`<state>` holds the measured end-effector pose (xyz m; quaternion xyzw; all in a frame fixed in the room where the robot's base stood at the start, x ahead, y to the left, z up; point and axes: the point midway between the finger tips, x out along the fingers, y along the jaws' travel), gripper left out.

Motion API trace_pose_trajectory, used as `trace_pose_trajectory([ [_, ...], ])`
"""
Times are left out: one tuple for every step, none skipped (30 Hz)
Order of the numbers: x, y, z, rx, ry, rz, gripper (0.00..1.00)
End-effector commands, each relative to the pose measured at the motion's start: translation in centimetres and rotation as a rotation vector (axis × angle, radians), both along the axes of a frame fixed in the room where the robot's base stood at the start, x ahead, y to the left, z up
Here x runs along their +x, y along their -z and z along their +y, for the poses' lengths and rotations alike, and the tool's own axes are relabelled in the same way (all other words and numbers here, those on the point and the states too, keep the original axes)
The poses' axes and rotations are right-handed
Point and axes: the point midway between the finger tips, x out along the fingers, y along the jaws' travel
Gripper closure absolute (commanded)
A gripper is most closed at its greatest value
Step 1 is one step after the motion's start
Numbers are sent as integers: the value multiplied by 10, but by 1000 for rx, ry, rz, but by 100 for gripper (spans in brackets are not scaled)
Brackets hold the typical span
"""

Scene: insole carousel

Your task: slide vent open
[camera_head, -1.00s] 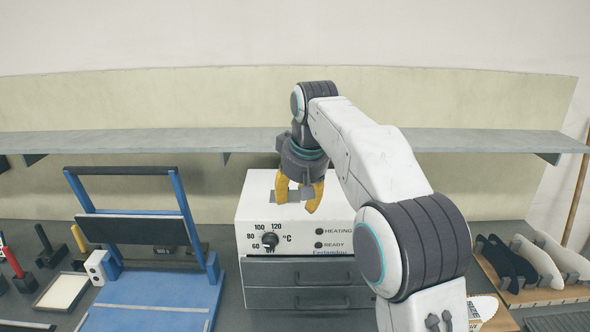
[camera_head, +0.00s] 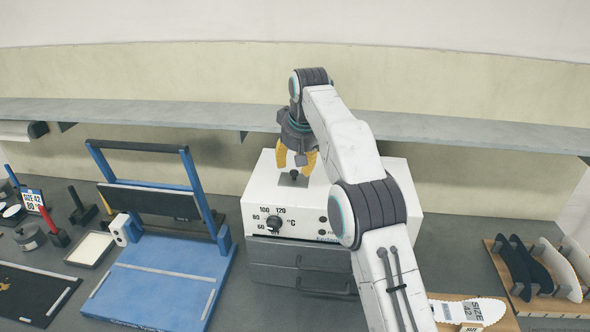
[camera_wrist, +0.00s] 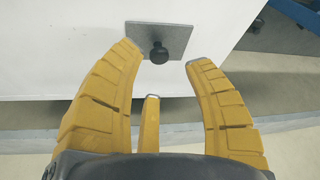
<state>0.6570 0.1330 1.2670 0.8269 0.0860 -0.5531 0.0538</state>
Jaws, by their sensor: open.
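The vent is a flat grey plate (camera_head: 287,182) with a black knob (camera_head: 294,174) on top of the white heater box (camera_head: 341,187). In the wrist view the plate (camera_wrist: 180,38) lies flat on the white top, and its round knob (camera_wrist: 159,54) stands up from it. My gripper (camera_head: 296,167) is over the box top with its yellow fingers pointing down. In the wrist view the gripper (camera_wrist: 161,60) is open and empty, and the knob appears between its fingertips. I see no contact, and the height gap is hard to judge. The fingers partly cover the plate in the head view.
A grey shelf (camera_head: 440,130) runs along the wall behind the box. A blue press frame (camera_head: 165,275) stands left of the box. A rack of insoles (camera_head: 520,290) and a board with a white insole (camera_head: 470,310) are at the right.

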Motion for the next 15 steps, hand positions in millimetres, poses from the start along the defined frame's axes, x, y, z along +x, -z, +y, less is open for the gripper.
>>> trace_pose_trajectory([
  [3, 8, 0, -1, 0, 3, 53],
  [4, 11, 1, -1, 0, 4, 53],
  [6, 15, 1, 0, 0, 2, 53],
  [7, 19, 1, 0, 0, 2, 53],
  [8, 22, 1, -1, 0, 3, 53],
  [10, 25, 2, 0, 0, 2, 53],
  [11, 28, 2, 0, 0, 2, 53],
  [12, 30, 2, 0, 0, 2, 53],
  [13, 33, 2, 0, 0, 2, 53],
  [14, 34, 2, 0, 0, 1, 53],
  [15, 36, 2, 0, 0, 0, 53],
  [15, 37, 3, 0, 0, 0, 53],
  [15, 38, 3, 0, 0, 0, 53],
  [16, 39, 3, 0, 0, 0, 53],
  [16, 39, 3, 0, 0, 0, 53],
])
